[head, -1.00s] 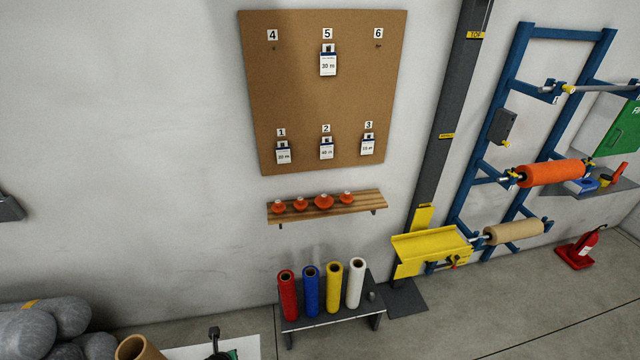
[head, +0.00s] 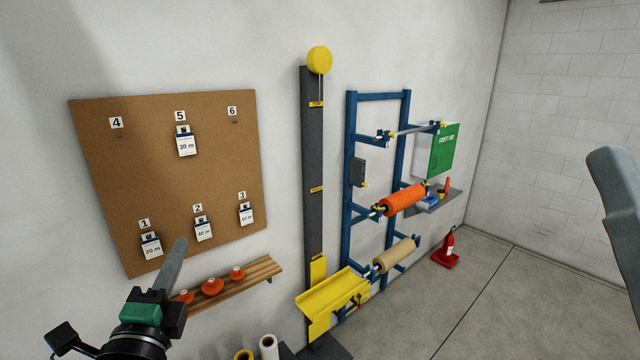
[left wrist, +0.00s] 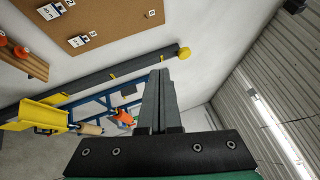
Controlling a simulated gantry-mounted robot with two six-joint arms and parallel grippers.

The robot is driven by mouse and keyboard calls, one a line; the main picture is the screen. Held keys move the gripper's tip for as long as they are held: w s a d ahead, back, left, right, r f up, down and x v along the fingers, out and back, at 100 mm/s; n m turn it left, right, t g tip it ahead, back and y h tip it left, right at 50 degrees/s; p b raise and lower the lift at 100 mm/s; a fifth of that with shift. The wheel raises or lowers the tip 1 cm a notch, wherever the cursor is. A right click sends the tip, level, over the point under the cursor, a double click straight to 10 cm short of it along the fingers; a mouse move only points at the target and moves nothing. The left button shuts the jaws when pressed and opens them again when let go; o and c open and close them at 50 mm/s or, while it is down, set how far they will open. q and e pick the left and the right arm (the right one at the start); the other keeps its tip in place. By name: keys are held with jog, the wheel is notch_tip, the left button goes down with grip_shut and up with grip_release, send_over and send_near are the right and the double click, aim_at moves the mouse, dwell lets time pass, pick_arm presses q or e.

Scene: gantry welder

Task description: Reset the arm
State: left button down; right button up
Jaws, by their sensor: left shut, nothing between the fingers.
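My left gripper (head: 172,268) rises from the lower left of the head view, in front of the corkboard's lower edge and the wooden shelf. Its fingers are together with nothing between them. In the left wrist view my left gripper (left wrist: 160,82) points up the picture, its two dark fingers side by side against the wall and the blue rack.
The corkboard (head: 185,250) carries numbered tags. The wooden shelf (head: 262,270) holds orange pieces. A dark post (head: 313,150), a yellow tray (head: 335,290) and a blue rack (head: 350,120) with rolls stand along the wall. A red extinguisher (head: 449,246) is on the floor; the right floor is clear.

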pick_arm(q)
jog(key=s+d+r+n+t+h, duration=0.2)
jog(key=s+r+n+t, duration=0.2)
jog(key=s+r+n, duration=0.45)
jog(key=s+d+r+n+t+h, duration=0.25)
jog(key=s+r+n, duration=0.35)
jog(key=s+r, duration=0.5)
notch_tip(320, 180, down, 27)
jog(key=n+b, duration=0.3)
jog(key=b, duration=2.4)
jog(key=shift+d+t, duration=0.2)
jog(key=shift+t, duration=0.15)
jog(key=shift+f+n, duration=0.1)
jog(key=shift+n, duration=0.15)
